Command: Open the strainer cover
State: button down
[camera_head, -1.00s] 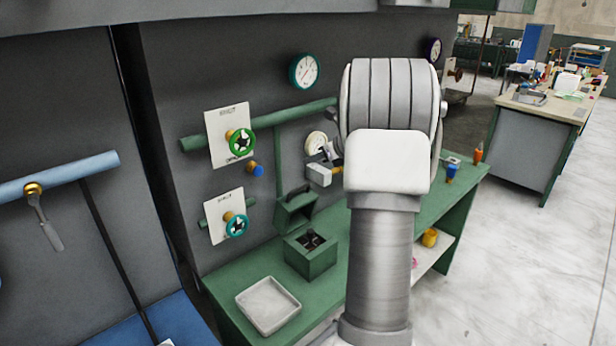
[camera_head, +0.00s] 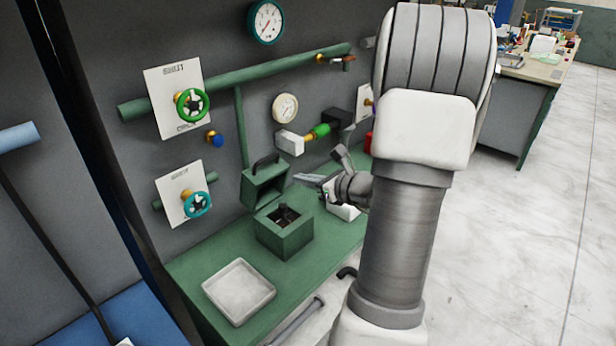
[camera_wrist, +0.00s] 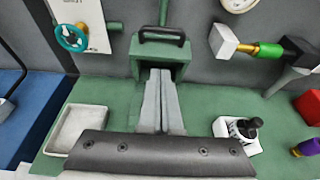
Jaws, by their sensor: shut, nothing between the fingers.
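The strainer is a green open-topped box (camera_head: 285,238) on the green bench, with dark parts inside. Its green cover (camera_head: 264,186) stands raised at the back of the box, tilted up and clear of the opening, with a black handle (camera_head: 266,160) at its top. In the wrist view the cover (camera_wrist: 142,68) and handle (camera_wrist: 163,36) are straight ahead, beyond my fingers. My gripper (camera_head: 302,179) is shut and empty, just right of the cover in the head view. In the wrist view my gripper (camera_wrist: 160,74) overlaps the cover's lower part; contact cannot be told. The box is hidden there.
A white tray (camera_head: 239,291) lies left of the box. Green (camera_head: 191,106) and teal (camera_head: 197,204) valve wheels and a white block (camera_head: 290,142) stick out from the wall. A white holder with a dark bottle (camera_wrist: 238,131) stands right of my fingers.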

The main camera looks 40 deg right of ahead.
aim_at(268, 160)
jog(key=shift+w+a+p, duration=0.2)
jog(key=shift+w+p, duration=0.05)
jog(key=shift+w, duration=1.25)
jog(key=shift+w+a+p, duration=0.2)
jog(key=shift+w+p, duration=0.1)
jog(key=shift+w, duration=1.25)
jog(key=shift+w+a+p, duration=0.2)
jog(key=shift+w+p, duration=0.05)
jog(key=shift+w, duration=1.25)
jog(key=shift+w+a+r+g+p, duration=0.15)
jog(key=shift+w+r+g+p, duration=0.25)
jog(key=shift+p, duration=0.4)
jog(key=w+p, duration=0.1)
jog(key=w+g+p, duration=0.1)
jog(key=p, duration=0.1)
jog(key=shift+w+a+r, duration=0.15)
jog(key=shift+w+r, duration=0.15)
jog(key=shift+r, duration=0.05)
jog(key=shift+g, duration=0.5)
jog(key=w, duration=0.2)
jog(key=w+f+b, duration=0.1)
jog(key=w, duration=0.1)
jog(key=shift+a, duration=0.25)
jog(key=shift+w+r, duration=0.1)
jog(key=shift+w, duration=0.1)
